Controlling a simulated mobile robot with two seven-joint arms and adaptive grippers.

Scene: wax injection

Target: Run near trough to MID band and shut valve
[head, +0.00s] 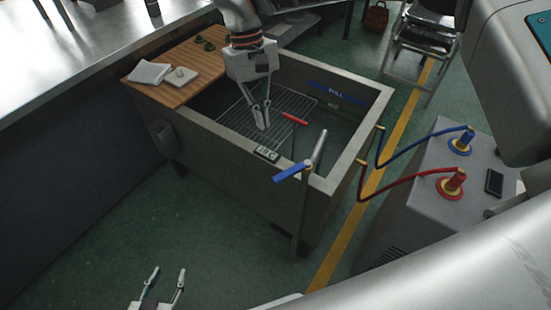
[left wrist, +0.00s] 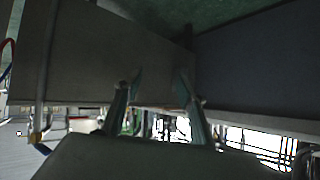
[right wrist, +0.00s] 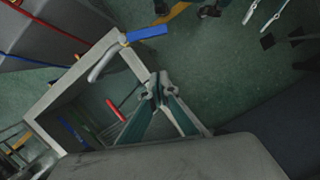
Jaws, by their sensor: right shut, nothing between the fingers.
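The grey trough (head: 210,128) stands mid-view with a wire rack inside. Its inner far wall carries a blue band marked FULL (head: 337,92) and a green band (head: 340,107) below. A red bar (head: 295,118) shows inside; I cannot tell the water level. The valve has a blue lever (head: 290,172) pointing left outside the near wall, and a grey spout (head: 320,148) over the rim. The lever also shows in the right wrist view (right wrist: 147,32). My right gripper (head: 264,127) is shut and empty over the trough, apart from the lever. My left gripper (head: 168,270) is open and empty, low before the trough.
A wooden board (head: 178,66) on the trough's left end holds white blocks and small green pieces. Blue (head: 420,142) and red (head: 405,182) hoses run to a grey cabinet (head: 425,200) on the right. A long counter (head: 70,75) borders the left. The floor in front is clear.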

